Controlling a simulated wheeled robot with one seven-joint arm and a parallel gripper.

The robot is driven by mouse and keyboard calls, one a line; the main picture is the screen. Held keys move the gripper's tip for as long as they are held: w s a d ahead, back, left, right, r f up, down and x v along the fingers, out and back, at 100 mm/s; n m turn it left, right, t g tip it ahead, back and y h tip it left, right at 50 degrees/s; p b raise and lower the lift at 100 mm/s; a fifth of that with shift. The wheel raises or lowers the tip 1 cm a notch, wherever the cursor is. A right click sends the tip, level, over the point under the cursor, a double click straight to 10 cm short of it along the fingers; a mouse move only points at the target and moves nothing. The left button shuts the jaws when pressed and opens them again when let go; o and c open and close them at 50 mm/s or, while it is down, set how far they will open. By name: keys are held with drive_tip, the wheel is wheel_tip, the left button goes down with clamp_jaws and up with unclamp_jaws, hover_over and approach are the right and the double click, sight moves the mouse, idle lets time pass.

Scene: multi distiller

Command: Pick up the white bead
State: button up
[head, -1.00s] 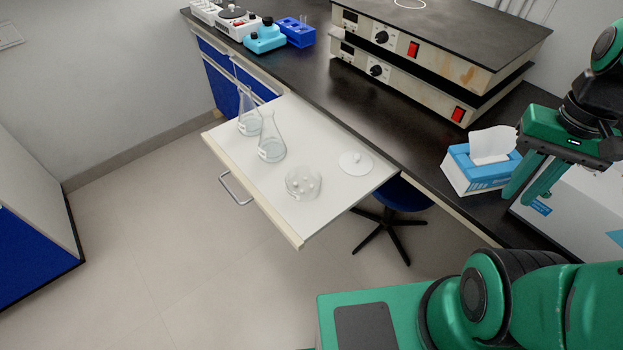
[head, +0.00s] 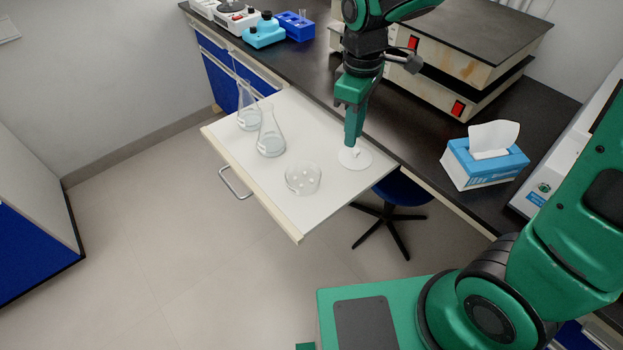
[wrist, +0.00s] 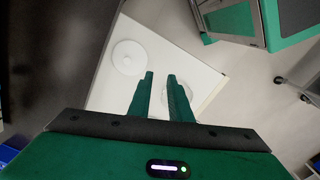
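Several small white beads (head: 303,178) lie in a clear round glass dish (head: 290,188) on the pulled-out white drawer (head: 325,210). The dish also shows in the wrist view (wrist: 188,93), partly hidden behind a finger; I cannot make out the beads there. My gripper (head: 352,146) points down over the white round lid (head: 362,162), behind and right of the dish. In the wrist view my gripper (wrist: 160,76) is open with nothing between its fingers. The lid (wrist: 127,60) with its small knob lies left of the fingertips there, apart from them.
Two glass flasks (head: 270,143) with pale liquid stand left of the dish. A tissue box (head: 470,166) and stacked hot-plate units (head: 460,85) stand on the black bench. A blue stool (head: 400,195) is below. The drawer's front right is bare.

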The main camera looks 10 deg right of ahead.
drive_tip(key=a+f+n, duration=0.2)
drive_tip(key=a+n, duration=0.2)
drive_tip(key=a, duration=0.5)
hover_over(311, 179)
wheel_tip(311, 179, down, 5)
drive_tip(key=shift+a+f, duration=0.1)
drive_tip(key=shift+f, duration=3.1)
clamp_jaws()
